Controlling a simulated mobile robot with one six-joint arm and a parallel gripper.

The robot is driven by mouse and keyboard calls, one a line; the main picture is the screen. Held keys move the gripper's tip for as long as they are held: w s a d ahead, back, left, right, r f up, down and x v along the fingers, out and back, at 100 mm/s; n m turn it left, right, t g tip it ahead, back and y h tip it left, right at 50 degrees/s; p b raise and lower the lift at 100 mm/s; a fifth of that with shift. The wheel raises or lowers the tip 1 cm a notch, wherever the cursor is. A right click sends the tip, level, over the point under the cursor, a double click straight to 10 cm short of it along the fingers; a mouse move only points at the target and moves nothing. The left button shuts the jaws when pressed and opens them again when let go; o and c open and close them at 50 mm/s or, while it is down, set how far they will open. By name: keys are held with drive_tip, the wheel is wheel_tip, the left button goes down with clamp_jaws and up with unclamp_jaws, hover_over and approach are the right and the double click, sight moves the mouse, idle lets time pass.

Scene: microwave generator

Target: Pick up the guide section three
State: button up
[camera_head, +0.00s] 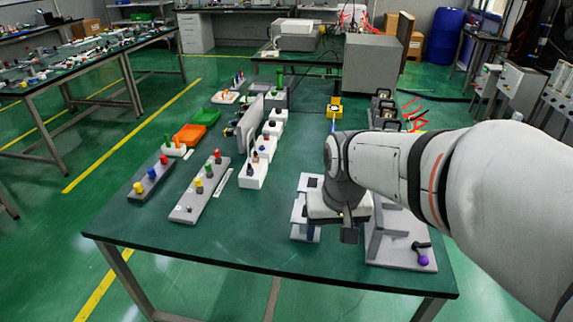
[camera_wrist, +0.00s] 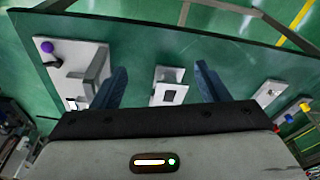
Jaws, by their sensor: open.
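A white and grey bracket-like piece with a dark square opening (camera_wrist: 170,94) shows between my fingers in the wrist view. It matches the pale piece (camera_head: 299,212) on the table beside my gripper in the head view. It may be the guide section three, but no label is readable. My gripper (camera_wrist: 162,68) is open, with one blue finger on each side of the piece and visible space between. In the head view my gripper (camera_head: 345,228) is low over the front right of the table and hides part of the piece. I cannot tell the exact height gap.
A grey fixture with a purple knob (camera_head: 423,260) stands close to the right of my gripper. White blocks (camera_head: 253,174) and a grey strip with colored knobs (camera_head: 200,188) lie to the left. The green tabletop (camera_head: 250,235) is clear at front centre.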

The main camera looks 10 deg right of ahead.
drive_tip(key=o, duration=0.6)
drive_tip(key=w+f+m+g+p, duration=0.1)
drive_tip(key=w+f, duration=0.2)
drive_tip(key=w, duration=1)
drive_tip(key=shift+w+f+m+p, duration=0.15)
drive_tip(key=shift+f+m+p, duration=0.15)
drive_tip(key=shift+f+p, duration=0.1)
drive_tip(key=shift+o, duration=0.3)
drive_tip(key=shift+m+g, duration=0.5)
drive_tip(key=shift+m, duration=0.1)
drive_tip(key=w+f, duration=0.3)
drive_tip(key=w, duration=0.1)
drive_tip(key=w+f+p, duration=0.1)
drive_tip(key=w+f, duration=0.3)
drive_tip(key=shift+w+a+f, duration=0.15)
drive_tip(key=shift+w+f, duration=0.15)
drive_tip(key=shift+f, duration=0.2)
drive_tip(key=shift+f+p, duration=0.75)
drive_tip(key=shift+f, duration=3)
